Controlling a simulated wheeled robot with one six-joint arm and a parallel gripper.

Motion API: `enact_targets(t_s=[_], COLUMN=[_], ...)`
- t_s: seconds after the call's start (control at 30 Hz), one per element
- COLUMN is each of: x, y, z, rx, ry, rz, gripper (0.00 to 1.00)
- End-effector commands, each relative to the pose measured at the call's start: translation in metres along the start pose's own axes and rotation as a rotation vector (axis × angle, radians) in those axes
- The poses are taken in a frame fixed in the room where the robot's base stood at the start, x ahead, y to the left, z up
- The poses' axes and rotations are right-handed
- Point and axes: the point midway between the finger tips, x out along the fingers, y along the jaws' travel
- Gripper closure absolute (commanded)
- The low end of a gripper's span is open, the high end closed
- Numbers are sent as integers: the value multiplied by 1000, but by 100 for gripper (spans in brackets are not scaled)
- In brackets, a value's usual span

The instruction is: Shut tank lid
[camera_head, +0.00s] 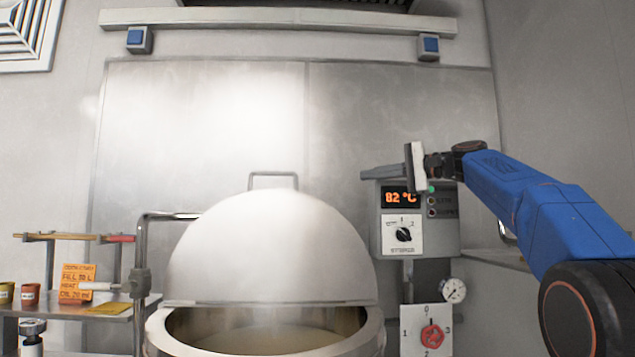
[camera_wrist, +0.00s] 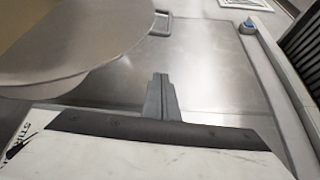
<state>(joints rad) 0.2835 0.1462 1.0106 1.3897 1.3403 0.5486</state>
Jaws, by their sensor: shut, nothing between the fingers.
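The tank (camera_head: 375,335) stands at the bottom centre of the head view, its mouth open and a pale liquid (camera_head: 265,340) inside. Its domed steel lid (camera_head: 270,245) is raised, tilted back behind the mouth. A thin bar handle (camera_head: 272,174) is on top of the lid. My gripper (camera_head: 366,174) is shut and empty, right of the lid and higher than most of it, apart from it. In the wrist view the shut fingers (camera_wrist: 160,80) point toward the back wall; the lid (camera_wrist: 110,55) is at upper left and its handle (camera_wrist: 161,22) at top centre.
A control box (camera_head: 443,238) reading 82 °C stands just below my gripper. A red knob (camera_head: 432,336) and a gauge (camera_head: 453,290) are lower right. A bent pipe (camera_head: 142,255) stands left of the lid. A side shelf (camera_head: 110,315) holds small cups. Space above the lid is clear.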

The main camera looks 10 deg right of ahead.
Motion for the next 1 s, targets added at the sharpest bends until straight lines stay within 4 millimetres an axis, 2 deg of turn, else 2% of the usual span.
enact_targets(t_s=[0.13, 0.27, 1.0], x=[6, 21, 151], y=[-3, -3, -3], z=[-1, -1, 1], rx=[2, 2, 1], ry=[-8, -7, -8], rz=[-8, -7, -6], gripper=[100, 100, 100])
